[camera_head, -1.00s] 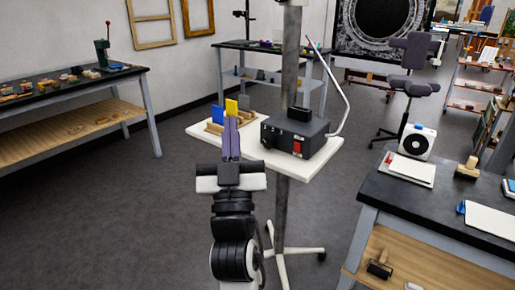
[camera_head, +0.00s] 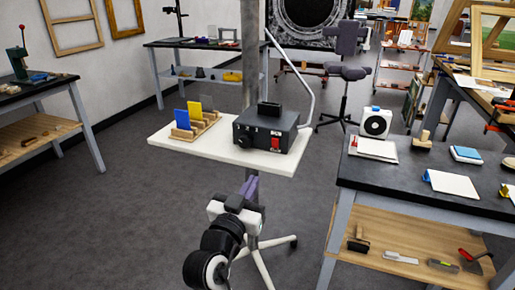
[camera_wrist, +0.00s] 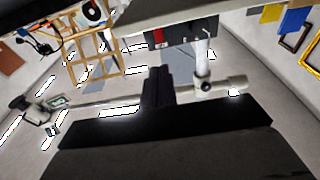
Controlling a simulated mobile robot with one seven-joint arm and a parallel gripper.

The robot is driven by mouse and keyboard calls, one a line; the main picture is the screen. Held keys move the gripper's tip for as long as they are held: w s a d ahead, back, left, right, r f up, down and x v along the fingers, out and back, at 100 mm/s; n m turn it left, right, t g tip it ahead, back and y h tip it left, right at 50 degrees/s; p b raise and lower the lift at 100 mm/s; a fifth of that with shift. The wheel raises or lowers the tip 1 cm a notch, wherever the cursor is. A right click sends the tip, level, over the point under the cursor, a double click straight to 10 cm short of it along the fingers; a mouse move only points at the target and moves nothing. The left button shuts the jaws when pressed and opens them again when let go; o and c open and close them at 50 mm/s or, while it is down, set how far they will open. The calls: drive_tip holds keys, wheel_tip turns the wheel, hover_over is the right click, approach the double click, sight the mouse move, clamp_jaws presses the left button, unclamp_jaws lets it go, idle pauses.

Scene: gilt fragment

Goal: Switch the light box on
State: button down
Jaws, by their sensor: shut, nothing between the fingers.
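The light box (camera_head: 268,124) is a dark box with a round knob on its left and a red switch (camera_head: 275,141) on its front face. It stands on the right part of a white stand tray (camera_head: 213,148). In the wrist view, the box (camera_wrist: 186,36) and its red switch (camera_wrist: 158,38) show near the top, beyond the fingers. My gripper (camera_head: 250,187) has purple-grey fingers, held together with nothing between them. In the head view it appears below the tray's front edge, apart from the box. The fingers also show in the wrist view (camera_wrist: 157,74).
A wooden rack (camera_head: 196,127) with blue and yellow plates stands left of the box. A grey pole (camera_head: 250,70) rises behind the tray. A dark workbench (camera_head: 400,178) with papers and tools stands at right. The floor at left is clear.

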drive_tip(key=shift+d, duration=0.1)
drive_tip(key=p, duration=0.4)
approach(277, 137)
drive_tip(key=x, duration=0.4)
drive_tip(key=shift+w+f, duration=0.15)
drive_tip(key=shift+w, duration=0.1)
drive_tip(key=shift+w+d, duration=0.15)
drive_tip(key=shift+w, duration=0.5)
drive_tip(key=p, duration=0.2)
drive_tip(key=r+g+p, duration=0.1)
drive_tip(key=p, duration=0.1)
drive_tip(key=shift+w+d+r, duration=0.1)
drive_tip(key=shift+w+r, duration=0.1)
drive_tip(key=shift+r, duration=0.05)
drive_tip(key=shift+r+g+y+p, duration=0.3)
drive_tip(key=shift+g+p, duration=0.1)
drive_tip(key=shift+p, duration=0.65)
drive_tip(key=shift+w+d+f+b, duration=0.1)
drive_tip(key=shift+f+b, duration=0.2)
drive_tip(key=shift+f, duration=0.05)
